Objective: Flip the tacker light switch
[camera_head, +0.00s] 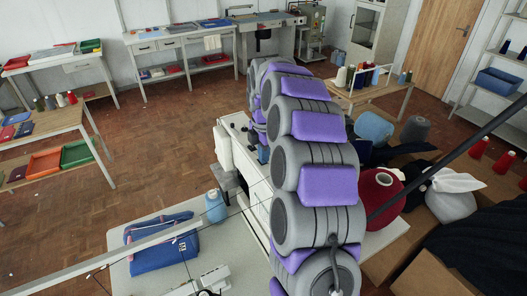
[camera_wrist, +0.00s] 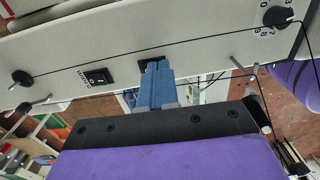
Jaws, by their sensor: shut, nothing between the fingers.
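In the wrist view a pale machine panel (camera_wrist: 205,42) crosses the top of the picture. A black rocker switch (camera_wrist: 97,78) in a dark frame sits on it left of my fingers, with small lettering beside it that I cannot read surely. A second dark square fitting (camera_wrist: 147,64) lies behind my fingertips and is partly hidden by them. My gripper (camera_wrist: 156,66) has blue fingers that are shut and empty, with their tips at or just in front of this fitting. I cannot tell if they touch. In the head view my arm hides most of the machine (camera_head: 237,128).
Round black knobs (camera_wrist: 277,16) and (camera_wrist: 21,78), thin thread and metal pins stand out from the panel around my gripper. In the head view a folded blue garment (camera_head: 160,240) and a blue thread cone (camera_head: 215,206) lie on the table left of my arm.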

